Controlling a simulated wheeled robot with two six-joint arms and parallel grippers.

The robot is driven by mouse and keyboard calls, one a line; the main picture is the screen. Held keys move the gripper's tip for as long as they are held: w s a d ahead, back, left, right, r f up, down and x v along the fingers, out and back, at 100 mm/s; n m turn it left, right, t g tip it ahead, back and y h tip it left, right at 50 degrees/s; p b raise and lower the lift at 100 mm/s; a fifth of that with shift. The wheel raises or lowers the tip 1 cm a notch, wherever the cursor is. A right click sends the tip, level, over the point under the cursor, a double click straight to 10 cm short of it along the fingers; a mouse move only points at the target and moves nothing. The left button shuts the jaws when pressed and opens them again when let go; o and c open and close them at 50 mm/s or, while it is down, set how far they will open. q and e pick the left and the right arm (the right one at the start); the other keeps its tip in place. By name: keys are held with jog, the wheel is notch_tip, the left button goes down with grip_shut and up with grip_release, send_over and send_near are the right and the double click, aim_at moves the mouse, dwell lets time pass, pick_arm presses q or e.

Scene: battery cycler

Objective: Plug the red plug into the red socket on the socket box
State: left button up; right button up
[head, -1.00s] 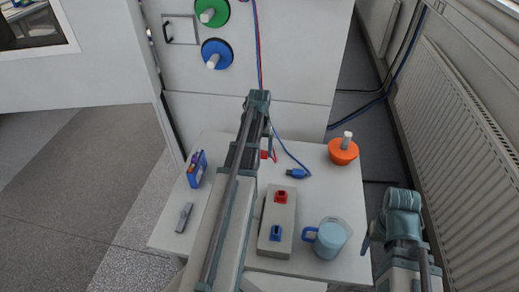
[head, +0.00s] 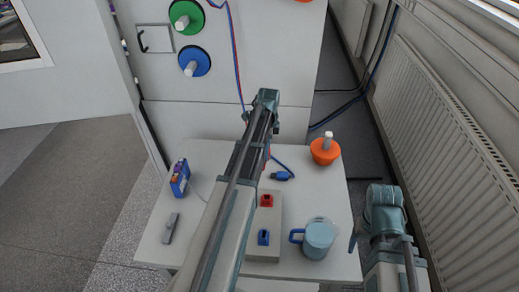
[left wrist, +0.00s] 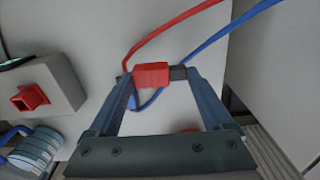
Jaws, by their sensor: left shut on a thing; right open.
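The red plug (left wrist: 151,75) is held between the fingers of my left gripper (left wrist: 158,78) in the left wrist view, its red cable running up and right. In the head view my left arm largely hides the plug and my left gripper (head: 268,148), which is beyond the socket box. The pale socket box (head: 264,222) lies on the table with a red socket (head: 266,200) at its far end and a blue socket (head: 263,237) nearer. The red socket also shows at the left in the left wrist view (left wrist: 29,98). My right gripper (head: 362,237) is open and empty, right of the table.
A blue plug (head: 283,176) lies on the table beyond the box. A light-blue mug (head: 318,239) stands right of the box, and an orange cup (head: 325,151) at the far right. A blue pack (head: 180,178) and a grey item (head: 170,228) are at the left.

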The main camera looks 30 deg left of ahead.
pick_arm(q)
jog(key=w+d+m, duration=0.1)
jog(key=m, duration=0.1)
jog(key=w+m, duration=0.1)
jog(key=m, duration=0.1)
jog(key=d+m, duration=0.1)
jog(key=m, duration=0.1)
jog(key=shift+w+d, duration=0.3)
jog(key=shift+w, duration=0.1)
jog(key=m, duration=0.1)
jog(key=w+d+m, duration=0.1)
jog(key=m, duration=0.1)
jog(key=w+d+m, duration=0.1)
jog(key=m, duration=0.1)
jog(key=shift+d, duration=0.1)
jog(key=shift+f, duration=0.1)
pick_arm(e)
jog(key=shift+f, duration=0.1)
pick_arm(q)
jog(key=shift+f+b, duration=2.3)
jog(key=shift+b, duration=0.05)
pick_arm(e)
jog(key=shift+f, duration=2.25)
pick_arm(q)
jog(key=o, duration=1)
jog(key=shift+o, duration=0.2)
jog(key=shift+r, duration=0.1)
